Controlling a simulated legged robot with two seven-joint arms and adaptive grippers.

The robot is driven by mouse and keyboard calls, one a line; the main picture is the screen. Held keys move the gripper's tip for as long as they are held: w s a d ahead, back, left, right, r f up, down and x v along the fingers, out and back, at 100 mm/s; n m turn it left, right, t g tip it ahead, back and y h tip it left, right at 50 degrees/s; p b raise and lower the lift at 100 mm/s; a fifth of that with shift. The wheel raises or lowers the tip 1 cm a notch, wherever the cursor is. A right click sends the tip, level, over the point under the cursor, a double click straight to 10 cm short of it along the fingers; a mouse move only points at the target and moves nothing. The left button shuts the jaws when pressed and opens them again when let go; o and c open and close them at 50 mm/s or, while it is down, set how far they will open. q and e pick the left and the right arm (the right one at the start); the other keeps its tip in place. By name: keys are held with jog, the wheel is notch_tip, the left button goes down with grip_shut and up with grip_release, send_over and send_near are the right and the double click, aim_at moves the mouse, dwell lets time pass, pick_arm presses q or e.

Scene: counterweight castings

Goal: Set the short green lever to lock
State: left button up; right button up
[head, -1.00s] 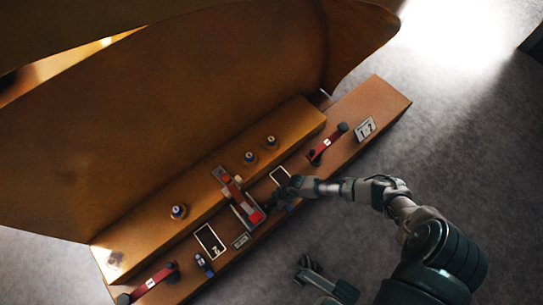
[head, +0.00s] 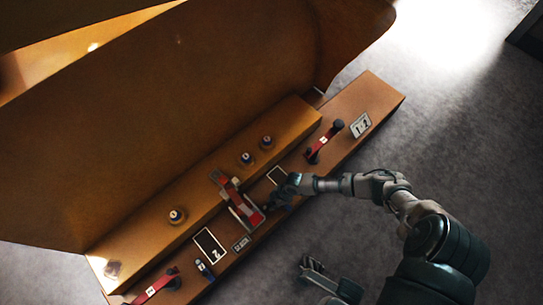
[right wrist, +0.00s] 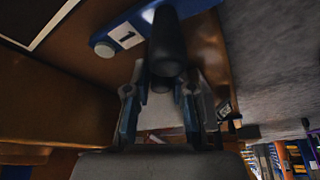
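No green lever shows clearly. In the right wrist view a short lever with a dark round handle (right wrist: 168,45) stands by a blue plate (right wrist: 125,35) labelled 1. My right gripper (right wrist: 163,85) has its two fingers apart, one on each side of this handle; whether they touch it I cannot tell. In the head view my right gripper (head: 283,194) is low at the front ledge and hides most of this lever. Another short blue lever (head: 204,268) stands further left on the ledge. My left gripper (head: 312,265) seems to be at the bottom, away from the ledge; its fingers are unclear.
A red lever (head: 318,150) stands right of my right gripper, another red lever (head: 158,286) at the far left. A red and grey mechanism (head: 238,202) is just left of the gripper. Several knobs (head: 177,215) line the upper step. The grey floor (head: 450,150) is clear.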

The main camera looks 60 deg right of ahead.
jog(key=shift+o, duration=1.1)
jog(key=shift+d+r, duration=0.15)
jog(key=v, duration=1.1)
jog(key=shift+s+d+r, duration=0.1)
jog(key=shift+r, duration=0.15)
